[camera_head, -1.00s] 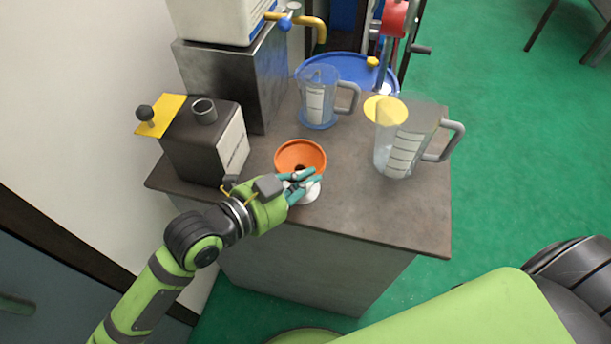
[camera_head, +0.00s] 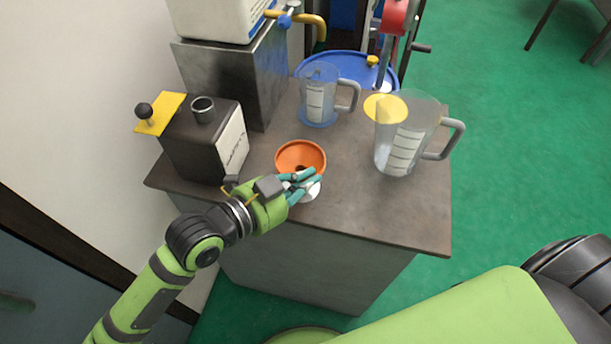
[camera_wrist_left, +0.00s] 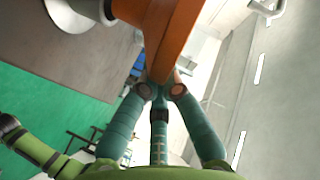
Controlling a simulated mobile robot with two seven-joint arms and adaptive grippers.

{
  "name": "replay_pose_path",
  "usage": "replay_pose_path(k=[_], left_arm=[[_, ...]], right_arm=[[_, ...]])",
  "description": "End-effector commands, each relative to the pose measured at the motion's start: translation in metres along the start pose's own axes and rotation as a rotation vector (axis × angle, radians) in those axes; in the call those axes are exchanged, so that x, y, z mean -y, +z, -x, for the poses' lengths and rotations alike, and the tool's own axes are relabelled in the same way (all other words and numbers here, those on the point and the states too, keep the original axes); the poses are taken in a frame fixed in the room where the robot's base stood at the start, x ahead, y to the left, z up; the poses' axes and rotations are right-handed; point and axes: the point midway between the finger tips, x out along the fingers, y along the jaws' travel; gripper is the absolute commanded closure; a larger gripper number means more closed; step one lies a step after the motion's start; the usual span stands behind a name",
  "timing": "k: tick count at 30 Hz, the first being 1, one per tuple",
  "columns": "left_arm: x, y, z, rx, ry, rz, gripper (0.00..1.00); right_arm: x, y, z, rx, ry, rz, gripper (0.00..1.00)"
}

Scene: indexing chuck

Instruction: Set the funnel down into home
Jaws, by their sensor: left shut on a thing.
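The orange funnel (camera_head: 301,157) is above the front part of the brown worktop, with its wide mouth facing up in the head view. My left gripper (camera_head: 305,182) is shut on it at its near side. In the left wrist view, the funnel's orange wall (camera_wrist_left: 172,32) runs down between the teal fingers (camera_wrist_left: 160,88). A white round piece (camera_head: 311,191) shows on the worktop below and beside the fingers, partly hidden by them. I cannot tell for certain whether this is home, or whether the funnel touches it. My right gripper is out of view.
A dark box (camera_head: 205,140) with a filler neck stands left of the funnel. A blue-tinted jug (camera_head: 317,100) stands behind it, and a larger clear jug (camera_head: 399,150) to the right. The worktop (camera_head: 385,215) is bare at front right.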

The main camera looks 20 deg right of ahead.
Motion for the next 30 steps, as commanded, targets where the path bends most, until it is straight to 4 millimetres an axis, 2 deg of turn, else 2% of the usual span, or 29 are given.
replay_pose_path(k=[30], left_arm=[[-0.013,0.015,-0.006,0.000,-0.001,-0.001,1.00]], right_arm=[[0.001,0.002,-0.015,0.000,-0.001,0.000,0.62]])
